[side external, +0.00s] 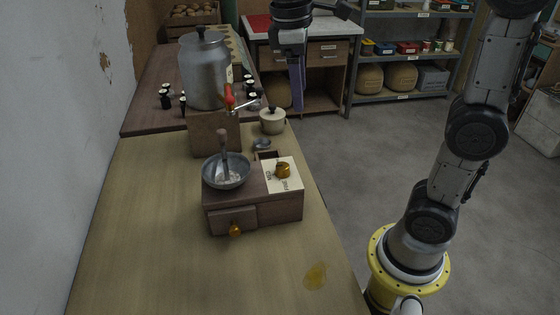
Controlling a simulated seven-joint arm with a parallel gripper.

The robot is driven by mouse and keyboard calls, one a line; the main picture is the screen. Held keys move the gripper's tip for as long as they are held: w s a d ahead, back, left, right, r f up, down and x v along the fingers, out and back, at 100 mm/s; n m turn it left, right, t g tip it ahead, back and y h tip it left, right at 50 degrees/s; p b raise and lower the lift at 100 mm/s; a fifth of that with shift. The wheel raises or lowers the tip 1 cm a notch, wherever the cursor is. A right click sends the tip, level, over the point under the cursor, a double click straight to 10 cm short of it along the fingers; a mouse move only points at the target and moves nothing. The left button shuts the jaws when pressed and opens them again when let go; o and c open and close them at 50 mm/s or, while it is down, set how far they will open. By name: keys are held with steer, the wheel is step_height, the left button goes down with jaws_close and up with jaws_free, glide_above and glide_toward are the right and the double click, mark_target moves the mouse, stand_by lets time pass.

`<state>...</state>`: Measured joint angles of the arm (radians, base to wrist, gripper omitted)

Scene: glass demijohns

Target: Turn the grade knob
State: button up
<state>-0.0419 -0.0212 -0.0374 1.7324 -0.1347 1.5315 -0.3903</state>
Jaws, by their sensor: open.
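The grade knob (284,171) is a small amber-brown knob on top of a dark wooden grinder box (270,211). It sits on a cream label plate (291,187) with dark lettering, too small to read for sure. A grey metal bowl (226,184) with an upright handle and pale contents is on the left of the box top. The box front has a drawer with an amber pull (235,230). My gripper (298,108) points down at the top of the view, well above and behind the knob, apart from everything. Its jaws are open and empty, seen nearly edge-on.
Behind the box stand a metal urn (204,75) with a red-handled tap on a wooden block (212,135), and a lidded cream pot (272,121). Small dark bottles (165,98) stand farther back. The front of the yellowish table (170,265) is clear except for an amber stain (315,276).

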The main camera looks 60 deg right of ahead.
steer(key=w+f+g, duration=0.2)
steer(key=w+f, duration=0.2)
steer(key=w, duration=0.4)
steer(key=n+g, duration=0.1)
glide_toward(282, 165)
steer(key=shift+h, duration=0.4)
steer(key=x, duration=0.8)
steer(key=shift+s+a+f, duration=0.1)
steer(key=shift+a+f, duration=0.2)
steer(key=shift+f, duration=0.15)
jaws_close()
